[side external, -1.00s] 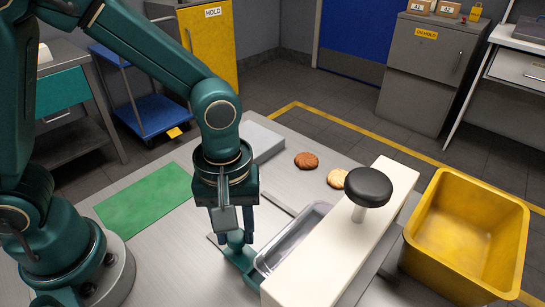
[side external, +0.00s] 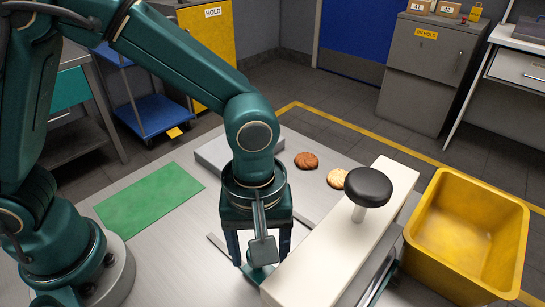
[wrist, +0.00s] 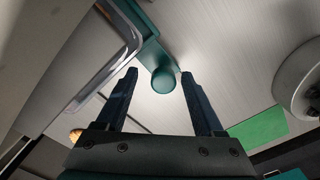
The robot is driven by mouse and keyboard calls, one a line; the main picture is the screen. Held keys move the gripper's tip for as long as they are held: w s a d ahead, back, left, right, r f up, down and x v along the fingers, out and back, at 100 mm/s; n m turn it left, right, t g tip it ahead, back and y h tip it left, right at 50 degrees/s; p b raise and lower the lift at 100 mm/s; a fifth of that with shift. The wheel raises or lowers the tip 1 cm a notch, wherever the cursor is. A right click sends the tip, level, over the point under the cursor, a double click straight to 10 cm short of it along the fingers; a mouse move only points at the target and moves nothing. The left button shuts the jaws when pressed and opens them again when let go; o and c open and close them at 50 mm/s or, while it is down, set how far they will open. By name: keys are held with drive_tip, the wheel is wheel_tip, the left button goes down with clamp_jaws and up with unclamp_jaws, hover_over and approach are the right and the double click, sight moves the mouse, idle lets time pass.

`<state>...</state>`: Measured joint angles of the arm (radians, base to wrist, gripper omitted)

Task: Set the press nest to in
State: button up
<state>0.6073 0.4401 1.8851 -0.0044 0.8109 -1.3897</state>
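The press (side external: 340,235) is a cream beam with a black knob (side external: 367,187) on top. The teal press nest (side external: 262,274) shows only at its handle end, at the beam's left side; the rest is hidden under the beam. In the wrist view the nest (wrist: 150,48) carries a metal tray (wrist: 128,30), and its round teal handle knob (wrist: 163,80) lies between my fingertips. My gripper (side external: 261,258) is low over the handle, fingers apart on either side of the knob, with a gap visible at each side.
Two biscuits, one brown (side external: 306,160) and one pale (side external: 337,179), lie behind the press. A grey block (side external: 212,153) and green mat (side external: 150,200) lie to the left. A yellow bin (side external: 425,245) stands right of the press.

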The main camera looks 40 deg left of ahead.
drive_tip(key=shift+r, duration=2.6)
drive_tip(key=w+a+r+t+h, duration=0.1)
drive_tip(key=a+r+t, duration=0.2)
drive_tip(key=a+r, duration=0.55)
drive_tip(key=s+a+f+m+t+y, duration=0.1)
drive_tip(key=s+a+f+m+t, duration=0.1)
drive_tip(key=s+a+m, duration=0.3)
drive_tip(key=a+m, duration=0.1)
drive_tip(key=m, duration=0.3)
drive_tip(key=shift+s+a+t, duration=0.25)
drive_tip(key=shift+a+t, duration=0.05)
